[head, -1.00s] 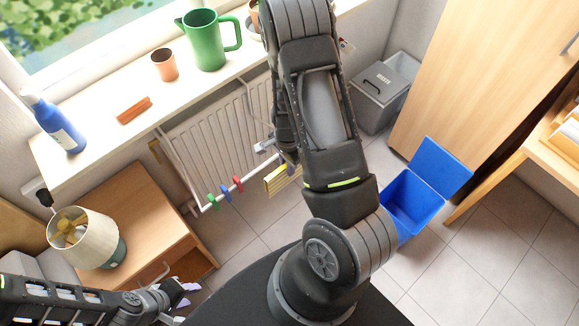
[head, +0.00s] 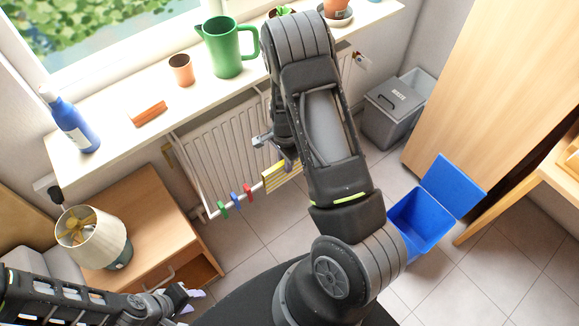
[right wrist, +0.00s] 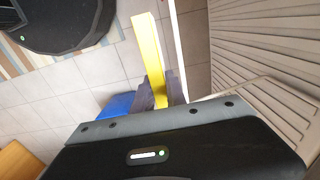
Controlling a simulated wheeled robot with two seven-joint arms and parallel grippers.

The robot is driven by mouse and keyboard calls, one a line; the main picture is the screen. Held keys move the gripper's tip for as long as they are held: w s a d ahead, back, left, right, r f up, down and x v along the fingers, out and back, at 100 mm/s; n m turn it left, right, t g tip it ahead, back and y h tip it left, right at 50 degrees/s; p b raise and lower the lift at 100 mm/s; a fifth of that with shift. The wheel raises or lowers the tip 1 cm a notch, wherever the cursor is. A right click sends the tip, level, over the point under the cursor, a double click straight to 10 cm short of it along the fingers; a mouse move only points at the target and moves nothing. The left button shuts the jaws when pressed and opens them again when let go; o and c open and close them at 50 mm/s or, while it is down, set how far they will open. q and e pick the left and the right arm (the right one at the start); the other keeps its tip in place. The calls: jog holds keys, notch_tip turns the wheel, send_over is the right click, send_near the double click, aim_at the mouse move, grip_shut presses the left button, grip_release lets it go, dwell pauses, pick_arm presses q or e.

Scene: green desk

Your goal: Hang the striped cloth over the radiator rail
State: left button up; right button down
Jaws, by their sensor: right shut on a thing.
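The striped cloth (head: 279,178), yellow with dark stripes, hangs from my right gripper (head: 285,157) at the radiator rail (head: 230,203), to the right of the pegs. In the right wrist view the cloth (right wrist: 149,55) is a narrow yellow strip between the dark fingers (right wrist: 160,95), close beside a white bar. My right gripper is shut on it. I cannot tell whether the cloth lies over the rail or just beside it. My left gripper (head: 192,299) is open and empty at the lower left, far from the rail.
Green, blue and red pegs (head: 235,199) sit on the rail in front of the radiator (head: 218,140). The windowsill above bears a green jug (head: 228,52), a cup (head: 181,70) and a blue bottle (head: 73,125). A bedside cabinet (head: 160,215) stands left, a blue bin (head: 418,217) right.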

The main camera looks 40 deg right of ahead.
jog(key=shift+w+b, duration=0.5)
jog(key=shift+w, duration=1.75)
jog(key=shift+f+b, duration=5)
jog(key=shift+f, duration=1)
jog(key=c, duration=1.3)
grip_release()
jog(key=shift+r, duration=0.1)
jog(key=shift+r+p, duration=2.55)
jog(key=shift+r, duration=0.85)
